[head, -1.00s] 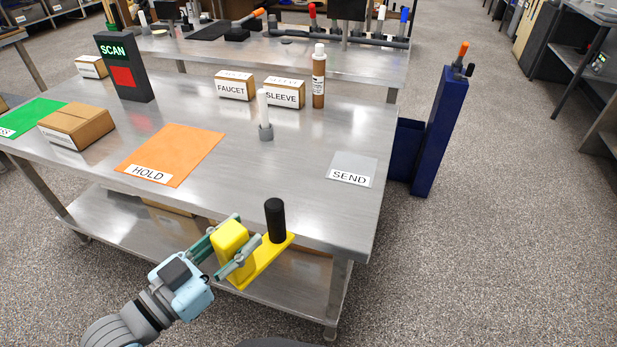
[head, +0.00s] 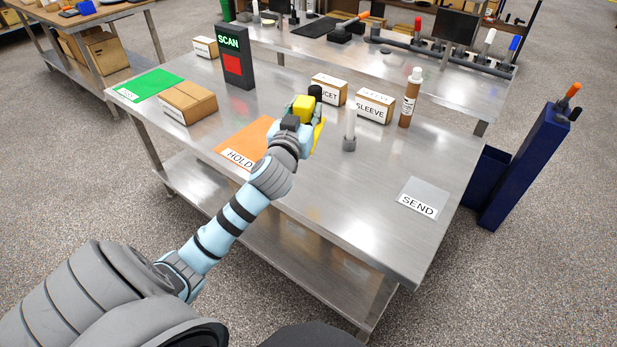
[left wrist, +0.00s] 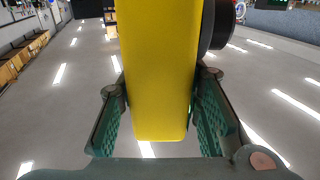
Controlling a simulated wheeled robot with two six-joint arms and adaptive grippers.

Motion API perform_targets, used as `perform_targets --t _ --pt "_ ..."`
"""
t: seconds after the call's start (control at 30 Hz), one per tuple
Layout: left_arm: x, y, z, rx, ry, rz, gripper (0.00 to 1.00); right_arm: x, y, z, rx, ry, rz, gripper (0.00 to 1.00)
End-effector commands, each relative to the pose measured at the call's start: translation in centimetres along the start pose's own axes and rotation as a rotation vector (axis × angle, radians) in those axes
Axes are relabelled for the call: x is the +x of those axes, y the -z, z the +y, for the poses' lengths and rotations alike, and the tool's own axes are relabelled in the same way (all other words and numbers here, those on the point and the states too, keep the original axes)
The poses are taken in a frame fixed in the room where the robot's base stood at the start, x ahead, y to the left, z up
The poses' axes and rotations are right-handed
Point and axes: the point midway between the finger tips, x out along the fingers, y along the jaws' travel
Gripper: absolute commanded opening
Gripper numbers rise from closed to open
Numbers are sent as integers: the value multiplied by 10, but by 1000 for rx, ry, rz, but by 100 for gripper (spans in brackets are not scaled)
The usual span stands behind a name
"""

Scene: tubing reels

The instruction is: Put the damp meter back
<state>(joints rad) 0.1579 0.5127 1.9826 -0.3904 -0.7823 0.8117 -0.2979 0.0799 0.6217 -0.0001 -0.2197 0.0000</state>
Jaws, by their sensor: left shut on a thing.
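The damp meter, a yellow block (head: 305,101) with a yellow plate and a black cylinder (head: 315,91), is in my left gripper (head: 302,108). The gripper appears over the table beside the orange HOLD mat (head: 240,136). In the left wrist view, the yellow block (left wrist: 160,70) stands between the two green-padded fingers, with a dark round part (left wrist: 220,22) at its upper right. My gripper and arm hide part of the meter and the mat in the head view. I cannot tell the meter's exact height above the table. My right gripper is not in view.
On the metal table (head: 335,200) stand the SCAN post (head: 238,70), a brown box (head: 188,102), FAUCET and SLEEVE boxes (head: 373,105), a brown bottle (head: 410,98) and a white stick in a grey base (head: 349,140). The SEND mat (head: 424,194) is empty. A blue stand (head: 525,165) is at right.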

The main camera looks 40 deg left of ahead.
Motion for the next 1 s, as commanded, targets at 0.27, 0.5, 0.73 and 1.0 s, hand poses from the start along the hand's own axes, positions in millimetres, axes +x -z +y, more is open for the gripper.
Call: perform_targets --t 0.27,0.5,0.73,1.0 --pt "2 -84 -4 2 19 -7 0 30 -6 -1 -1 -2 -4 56" --pt "2 -153 -3 1 15 -2 0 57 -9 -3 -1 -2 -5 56" --pt "1 -193 -3 2 14 -3 0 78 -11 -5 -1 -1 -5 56" --pt "1 -198 -3 2 14 -2 0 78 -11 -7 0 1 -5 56"
